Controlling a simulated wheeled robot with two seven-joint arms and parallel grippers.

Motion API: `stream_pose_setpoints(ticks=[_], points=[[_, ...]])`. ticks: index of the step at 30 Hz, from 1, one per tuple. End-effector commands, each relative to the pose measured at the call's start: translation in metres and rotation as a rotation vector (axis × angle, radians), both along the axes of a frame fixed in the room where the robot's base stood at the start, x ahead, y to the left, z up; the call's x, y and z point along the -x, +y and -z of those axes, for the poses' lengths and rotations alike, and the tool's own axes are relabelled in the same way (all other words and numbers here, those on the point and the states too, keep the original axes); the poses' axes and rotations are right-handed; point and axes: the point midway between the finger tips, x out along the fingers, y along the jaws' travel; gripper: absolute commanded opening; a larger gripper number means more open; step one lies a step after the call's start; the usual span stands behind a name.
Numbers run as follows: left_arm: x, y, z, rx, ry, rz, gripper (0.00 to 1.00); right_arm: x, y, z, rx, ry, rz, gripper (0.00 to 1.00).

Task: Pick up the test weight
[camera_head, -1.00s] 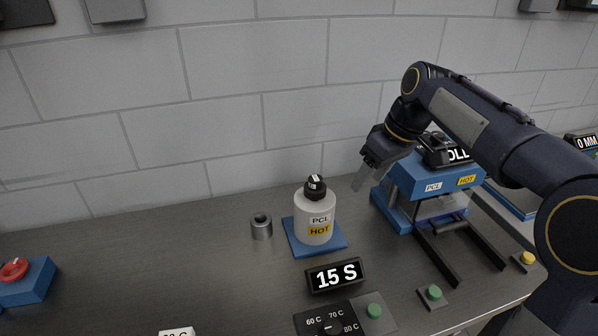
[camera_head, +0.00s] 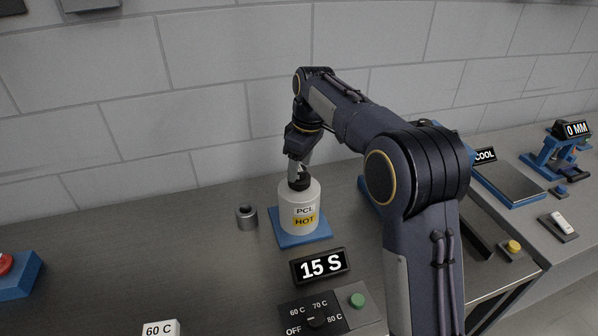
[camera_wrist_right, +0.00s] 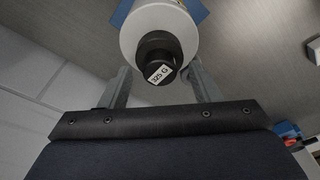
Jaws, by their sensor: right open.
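The test weight appears to be the black knob-like piece marked 325 G (camera_wrist_right: 160,68), standing on top of a white bottle (camera_head: 300,207) labelled PCL HOT; it also shows in the head view (camera_head: 300,183). The bottle stands upright on a blue square pad (camera_head: 285,238). My right gripper (camera_head: 298,172) is above the bottle, at the black piece. In the right wrist view my right gripper (camera_wrist_right: 159,75) is open, one finger on each side of the black piece, with gaps visible. The fingertips partly hide the piece in the head view. My left gripper is not in view.
A grey hollow cylinder (camera_head: 247,217) stands left of the pad. My right arm hides part of a blue machine. The table's left middle is clear.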

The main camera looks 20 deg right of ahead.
Motion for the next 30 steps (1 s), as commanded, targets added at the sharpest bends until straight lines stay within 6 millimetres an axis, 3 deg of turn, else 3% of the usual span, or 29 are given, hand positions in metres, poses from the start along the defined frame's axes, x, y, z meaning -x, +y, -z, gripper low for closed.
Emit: stream_pose_setpoints(ticks=[8,21,30], points=[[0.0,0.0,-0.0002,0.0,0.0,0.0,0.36,-0.0005,0.0005,0.0048,0.0,-0.001,0.0,0.57],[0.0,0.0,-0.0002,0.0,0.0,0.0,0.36,-0.0005,0.0004,0.0046,0.0,-0.001,0.0,0.03],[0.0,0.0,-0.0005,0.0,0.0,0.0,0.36,-0.0009,0.0005,0.0017,-0.001,-0.003,0.0,0.03]])
